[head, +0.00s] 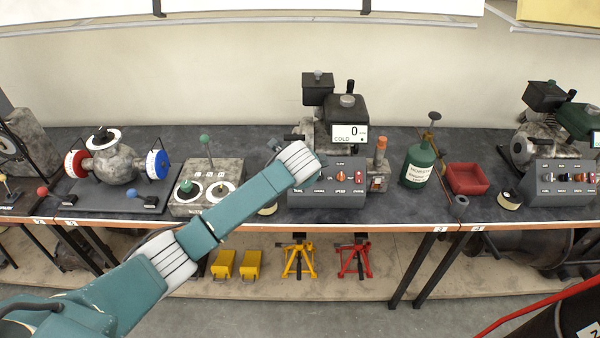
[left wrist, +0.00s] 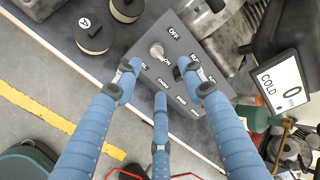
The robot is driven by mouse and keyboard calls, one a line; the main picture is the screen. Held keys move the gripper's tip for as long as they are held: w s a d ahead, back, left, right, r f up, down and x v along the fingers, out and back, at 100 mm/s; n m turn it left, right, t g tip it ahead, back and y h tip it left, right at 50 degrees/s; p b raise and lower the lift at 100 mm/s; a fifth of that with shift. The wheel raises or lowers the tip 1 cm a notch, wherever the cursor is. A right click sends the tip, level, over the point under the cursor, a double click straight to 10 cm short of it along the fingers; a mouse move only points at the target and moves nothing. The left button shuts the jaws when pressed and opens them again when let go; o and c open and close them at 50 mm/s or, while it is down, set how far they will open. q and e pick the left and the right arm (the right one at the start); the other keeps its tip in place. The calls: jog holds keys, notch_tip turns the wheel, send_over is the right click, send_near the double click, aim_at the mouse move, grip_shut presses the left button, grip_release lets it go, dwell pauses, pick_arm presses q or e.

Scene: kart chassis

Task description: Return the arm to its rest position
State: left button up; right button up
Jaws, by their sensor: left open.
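My left arm reaches from the lower left to the engine's control panel (head: 330,194) on the bench in the head view. Its wrist hides most of my left gripper (head: 318,163) there. In the left wrist view my left gripper (left wrist: 158,78) has its blue fingers spread open and empty over the panel (left wrist: 188,98). A pale knob (left wrist: 157,51) with OFF, ON and RUN labels shows just beyond the fingertips; I cannot tell whether they touch it. The display (head: 349,134) reads 0 and COLD. My right gripper is not in view.
A green bottle (head: 418,166) and a red tray (head: 467,179) stand right of the panel. A grey box with a green-knobbed lever (head: 205,140) stands left of it. Jack stands (head: 298,258) and yellow blocks (head: 223,264) sit on the lower shelf. The floor in front is clear.

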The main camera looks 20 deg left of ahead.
pick_arm(q)
jog(key=shift+s+d+r, duration=0.15)
jog(key=shift+s+r, duration=0.3)
jog(key=shift+r, duration=0.05)
